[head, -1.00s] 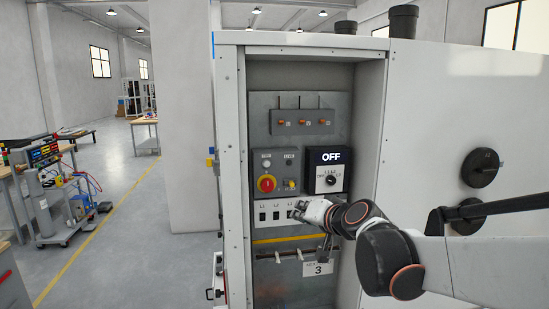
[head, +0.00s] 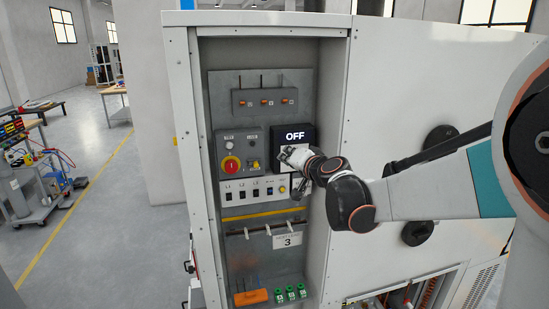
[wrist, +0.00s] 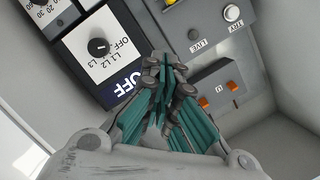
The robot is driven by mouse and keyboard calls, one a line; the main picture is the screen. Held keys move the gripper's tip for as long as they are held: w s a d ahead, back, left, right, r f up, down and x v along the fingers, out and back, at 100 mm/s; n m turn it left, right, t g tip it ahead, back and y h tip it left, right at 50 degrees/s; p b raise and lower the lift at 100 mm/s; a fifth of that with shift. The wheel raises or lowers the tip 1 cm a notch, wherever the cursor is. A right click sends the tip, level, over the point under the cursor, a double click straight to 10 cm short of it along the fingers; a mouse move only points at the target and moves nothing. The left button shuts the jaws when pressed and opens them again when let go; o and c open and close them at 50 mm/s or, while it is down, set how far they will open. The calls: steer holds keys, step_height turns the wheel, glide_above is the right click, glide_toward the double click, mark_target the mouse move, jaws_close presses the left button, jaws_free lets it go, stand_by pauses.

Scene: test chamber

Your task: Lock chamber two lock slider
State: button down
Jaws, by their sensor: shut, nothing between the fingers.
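I cannot pick out a slider marked for chamber two in either view. The head view shows a recessed grey panel (head: 221,88) in a white cabinet, with a label reading 3 (head: 288,241) low on it. My gripper (head: 284,155) is shut and empty, in front of the OFF display unit (head: 297,136) and covering much of its lower part. In the wrist view my fingertips (wrist: 170,78) are together beside that OFF display (wrist: 124,85). The unit's black selector knob (wrist: 98,47) shows clear of the fingers. I cannot tell whether they touch anything.
Near the gripper are a red knob (head: 231,165) and a row of black switches. Lower are a yellow bar (head: 262,214), an orange handle (head: 250,297) and green tags (head: 290,293). The cabinet's side walls bound the recess; open floor (head: 105,215) lies left.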

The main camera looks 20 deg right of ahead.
mark_target(254, 164)
steer(key=p+x, duration=0.1)
steer(key=x, duration=0.8)
steer(key=shift+w+a, duration=0.1)
steer(key=shift+w, duration=0.1)
steer(key=shift+w+a+f+p, duration=0.15)
steer(key=shift+a+f+p, duration=0.35)
steer(key=shift+a+f, duration=0.75)
steer(key=shift+a, duration=0.1)
steer(key=shift+f, duration=0.25)
steer(key=shift+a, duration=0.1)
